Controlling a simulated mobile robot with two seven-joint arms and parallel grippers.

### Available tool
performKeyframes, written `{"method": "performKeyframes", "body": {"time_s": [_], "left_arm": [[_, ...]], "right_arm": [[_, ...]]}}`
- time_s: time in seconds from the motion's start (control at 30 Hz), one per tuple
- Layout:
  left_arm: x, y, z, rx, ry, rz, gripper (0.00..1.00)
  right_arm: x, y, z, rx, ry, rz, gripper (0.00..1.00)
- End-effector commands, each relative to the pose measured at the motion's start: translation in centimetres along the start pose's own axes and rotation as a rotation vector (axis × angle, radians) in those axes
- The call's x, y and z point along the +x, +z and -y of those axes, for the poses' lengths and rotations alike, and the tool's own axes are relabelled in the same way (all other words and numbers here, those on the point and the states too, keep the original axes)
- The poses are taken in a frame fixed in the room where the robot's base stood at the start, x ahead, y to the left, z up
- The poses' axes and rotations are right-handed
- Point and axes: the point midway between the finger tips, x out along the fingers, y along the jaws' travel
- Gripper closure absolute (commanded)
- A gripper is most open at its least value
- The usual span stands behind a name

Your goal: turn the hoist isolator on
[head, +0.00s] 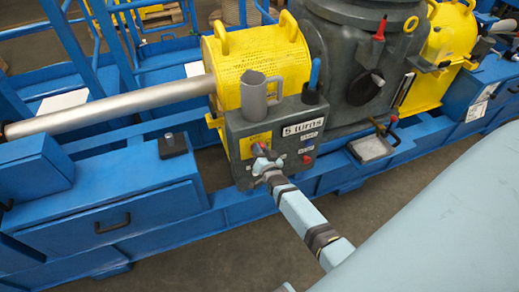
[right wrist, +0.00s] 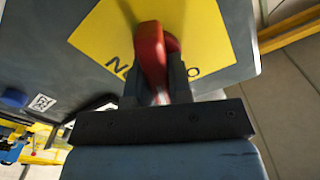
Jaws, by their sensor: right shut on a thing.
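The hoist isolator is a red handle (right wrist: 151,50) on a yellow plate (right wrist: 205,30) with dark lettering, partly hidden by the handle and fingers. The plate also shows in the head view (head: 247,145), on the front of a dark grey control box (head: 240,127). My right gripper (right wrist: 157,85) is shut on the red handle, one finger on each side of it. In the head view my right gripper (head: 263,162) is at the plate and hides most of the handle. I cannot read which position the handle points to. My left gripper is not in view.
A grey mug (head: 254,97) and a dark holder with a blue object (head: 313,80) stand on the box. A red button (head: 306,159) is right of the handle. A metal tray (head: 373,147) and blue frame (head: 340,177) lie nearby. Floor in front is clear.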

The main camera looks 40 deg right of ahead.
Motion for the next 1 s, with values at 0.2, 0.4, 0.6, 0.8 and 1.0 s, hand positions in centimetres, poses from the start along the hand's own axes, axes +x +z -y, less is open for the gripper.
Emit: {"method": "performKeyframes", "body": {"time_s": [0.2,0.4,0.6,0.8,1.0], "left_arm": [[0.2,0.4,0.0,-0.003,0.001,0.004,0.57],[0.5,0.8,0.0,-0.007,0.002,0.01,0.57],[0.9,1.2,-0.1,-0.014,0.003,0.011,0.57],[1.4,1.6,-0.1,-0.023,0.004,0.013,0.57],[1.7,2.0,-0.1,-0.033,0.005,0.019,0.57]], "right_arm": [[0.1,0.0,-0.2,0.205,-0.002,-0.002,1.0],[0.1,0.1,-0.4,0.396,-0.003,-0.001,1.0],[0.1,0.2,-0.6,0.586,-0.003,-0.001,1.0],[0.1,0.4,-0.8,0.771,-0.004,-0.001,1.0],[0.2,0.4,-0.9,0.93,-0.004,-0.003,1.0]]}}
